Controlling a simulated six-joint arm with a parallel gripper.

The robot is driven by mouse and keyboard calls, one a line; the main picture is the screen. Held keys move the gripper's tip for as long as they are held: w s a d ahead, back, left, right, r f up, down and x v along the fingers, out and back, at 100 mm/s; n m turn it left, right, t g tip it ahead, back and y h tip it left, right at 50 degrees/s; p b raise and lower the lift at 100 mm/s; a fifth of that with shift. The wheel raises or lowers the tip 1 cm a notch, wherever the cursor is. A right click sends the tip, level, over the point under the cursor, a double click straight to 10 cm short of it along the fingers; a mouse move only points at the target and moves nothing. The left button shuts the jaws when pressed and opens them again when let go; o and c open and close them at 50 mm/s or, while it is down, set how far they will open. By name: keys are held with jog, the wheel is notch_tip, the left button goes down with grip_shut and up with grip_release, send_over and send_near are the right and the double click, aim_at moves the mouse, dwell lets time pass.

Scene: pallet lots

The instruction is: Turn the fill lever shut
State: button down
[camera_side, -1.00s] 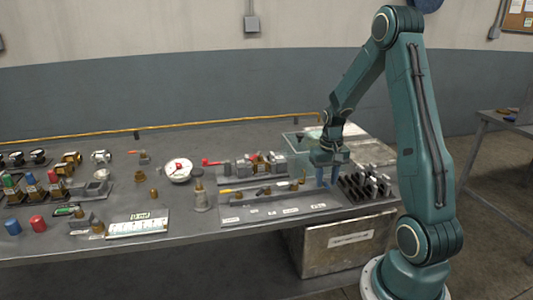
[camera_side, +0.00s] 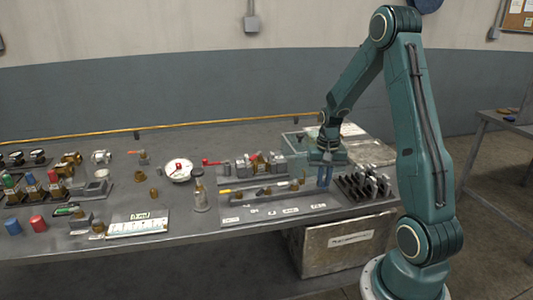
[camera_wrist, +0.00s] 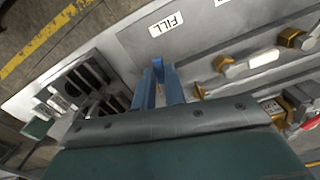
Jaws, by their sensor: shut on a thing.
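My gripper (camera_side: 324,180) reaches down at the right end of the bench panel (camera_side: 262,212), with its blue fingers close together. In the wrist view the fingers (camera_wrist: 159,82) point at the panel just below the white FILL label (camera_wrist: 166,24). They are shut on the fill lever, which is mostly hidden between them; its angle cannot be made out. A small brass fitting (camera_wrist: 198,92) shows just right of the fingers.
A dark slotted rack (camera_side: 364,186) stands close to the right of my gripper. Valves with a red handle (camera_side: 214,162) sit behind the panel. A dial gauge (camera_side: 178,170) and a glass bottle (camera_side: 199,190) stand to the left.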

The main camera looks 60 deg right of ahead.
jog(key=m, duration=0.2)
jog(key=w+m, duration=0.1)
jog(key=shift+w+a+m, duration=0.1)
jog(key=shift+a+m, duration=0.15)
jog(key=shift+m, duration=0.05)
jog(key=m, duration=0.1)
jog(key=w+m, duration=0.1)
jog(key=m, duration=0.2)
jog(key=shift+w+m, duration=0.3)
jog(key=m, duration=0.1)
jog(key=w+m, duration=0.1)
jog(key=m, duration=0.1)
jog(key=shift+w+d+m, duration=0.1)
jog(key=shift+d+m, duration=0.1)
jog(key=shift+m, duration=0.1)
jog(key=shift+w+d+m, duration=0.2)
jog(key=shift+w+m, duration=0.05)
jog(key=shift+m, duration=0.65)
jog(key=shift+w+d+m, duration=0.2)
jog(key=shift+w+m, duration=0.05)
jog(key=shift+m, duration=0.65)
jog(key=c, duration=1.5)
grip_release()
jog(key=shift+o, duration=0.2)
jog(key=shift+a, duration=0.1)
